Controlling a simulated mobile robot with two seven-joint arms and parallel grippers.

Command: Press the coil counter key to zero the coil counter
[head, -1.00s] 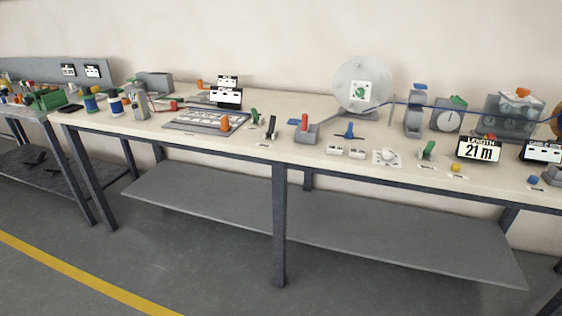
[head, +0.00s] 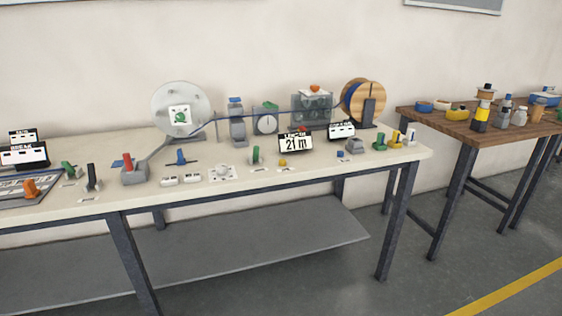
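A black and white counter display (head: 295,143) reading "21 m" stands on the long pale workbench, right of its middle. A small yellow knob (head: 283,162) sits on the bench top just in front of the display, with a small white label by it. It looks like the counter's key, but its label is too small to read. Neither of my grippers is in the head view, and nothing touches the knob or the display.
A pale reel disc (head: 163,99) and a wooden spool (head: 378,97) stand at the back of the bench (head: 330,189). A wooden table (head: 424,117) stands to the right. The floor in front is clear.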

